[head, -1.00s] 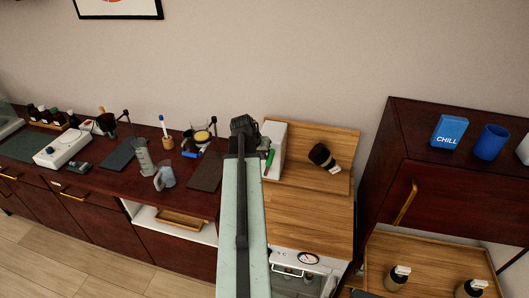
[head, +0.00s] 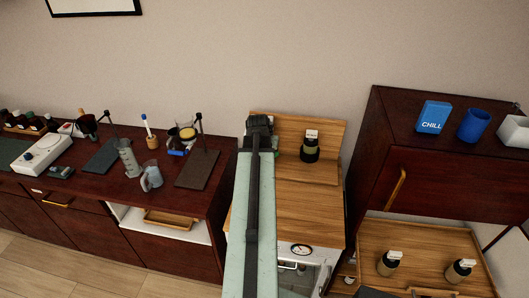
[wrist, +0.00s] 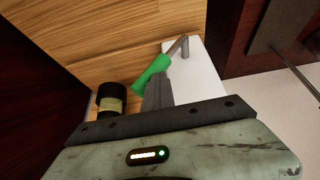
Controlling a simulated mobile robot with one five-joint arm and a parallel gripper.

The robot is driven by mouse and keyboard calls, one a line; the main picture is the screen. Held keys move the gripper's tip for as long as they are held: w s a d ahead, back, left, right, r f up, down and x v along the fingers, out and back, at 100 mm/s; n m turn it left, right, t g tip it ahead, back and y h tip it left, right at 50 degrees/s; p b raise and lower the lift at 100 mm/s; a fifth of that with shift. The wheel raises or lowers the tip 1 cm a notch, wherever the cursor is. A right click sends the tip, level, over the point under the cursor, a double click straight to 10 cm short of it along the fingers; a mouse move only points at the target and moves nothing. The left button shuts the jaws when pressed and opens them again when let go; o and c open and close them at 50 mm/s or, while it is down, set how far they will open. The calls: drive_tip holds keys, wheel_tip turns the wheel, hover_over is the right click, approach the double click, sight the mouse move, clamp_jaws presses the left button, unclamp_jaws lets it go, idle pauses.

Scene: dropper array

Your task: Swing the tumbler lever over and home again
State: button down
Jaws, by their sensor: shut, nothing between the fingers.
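The tumbler lever has a green handle (wrist: 153,73) on a thin metal rod, mounted on a white box (wrist: 203,75) in the wrist view. My gripper (wrist: 157,80) is shut and empty, its fingers right beside the handle; whether they touch it I cannot tell.
The wooden stand (head: 305,200) has a raised back board. A dark red cabinet (head: 440,185) stands to the right, with a blue box and a blue cup on top. A dark counter on the left holds a jug (head: 151,176) and a dark stand plate (head: 197,170).

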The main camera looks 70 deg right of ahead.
drive_tip(key=shift+s+a+f, duration=0.15)
